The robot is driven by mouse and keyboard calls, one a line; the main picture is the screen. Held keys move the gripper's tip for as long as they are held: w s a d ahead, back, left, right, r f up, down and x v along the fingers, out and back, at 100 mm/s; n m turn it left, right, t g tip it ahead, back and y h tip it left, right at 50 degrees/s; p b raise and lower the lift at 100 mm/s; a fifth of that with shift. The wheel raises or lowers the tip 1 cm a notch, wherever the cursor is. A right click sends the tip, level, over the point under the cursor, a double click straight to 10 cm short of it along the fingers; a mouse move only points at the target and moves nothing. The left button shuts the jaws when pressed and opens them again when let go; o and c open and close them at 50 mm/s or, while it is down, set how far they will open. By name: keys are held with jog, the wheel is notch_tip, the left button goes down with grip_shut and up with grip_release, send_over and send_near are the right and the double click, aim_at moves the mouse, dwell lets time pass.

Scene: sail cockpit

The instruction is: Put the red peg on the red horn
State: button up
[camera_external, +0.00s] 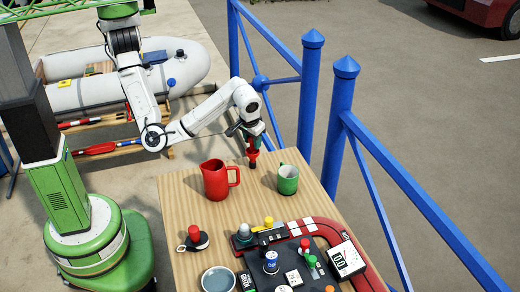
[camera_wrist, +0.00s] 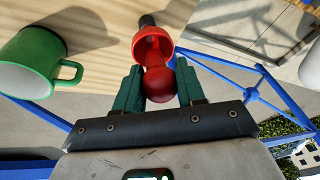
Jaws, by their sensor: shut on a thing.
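My gripper (camera_external: 251,138) is above the far end of the wooden table, between the red jug and the green mug. Its green fingers (camera_wrist: 160,92) are shut on the red peg (camera_wrist: 153,45), which has a round ball end, a wider flange and a dark far end. The peg (camera_external: 253,158) hangs below the gripper; whether it touches the table is unclear. I cannot tell for sure which thing is the red horn. A small red upright piece (camera_external: 304,244) stands on the console, and a red knob (camera_external: 194,231) sits on a black base at the table's left.
The red jug (camera_external: 215,180) stands left of the gripper and the green mug (camera_external: 288,180) right. A dark console (camera_external: 300,268) with several coloured knobs and a red curved border is at the near side. A grey bowl (camera_external: 219,279) is near the front. Blue railing (camera_external: 336,130) lines the right.

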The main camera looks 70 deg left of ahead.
jog(key=o, duration=1)
jog(key=p+v, duration=0.1)
jog(key=v, duration=1.1)
jog(key=w+a+f+t+y, duration=0.25)
jog(key=w+a, duration=0.65)
jog(key=a, duration=0.5)
jog(key=s+a+f+m+t, duration=0.1)
jog(key=s+a+f+m, duration=0.15)
jog(key=a+f, duration=0.55)
jog(key=s+a+f+m+g+h, duration=0.1)
jog(key=s+a+f+m+h, duration=0.15)
jog(key=s+a+f, duration=0.45)
jog(key=s+d+f+g+h, duration=0.1)
jog(key=s+d+f, duration=0.1)
jog(key=s, duration=0.3)
jog(key=s+d+f+m+g+h, duration=0.1)
jog(key=s+d+f, duration=0.1)
jog(key=s, duration=0.4)
jog(key=s+d+f+g+h, duration=0.1)
jog(key=s+d+f, duration=0.2)
jog(key=s, duration=0.3)
jog(key=shift+f+m, duration=0.3)
jog(key=shift+m, duration=0.1)
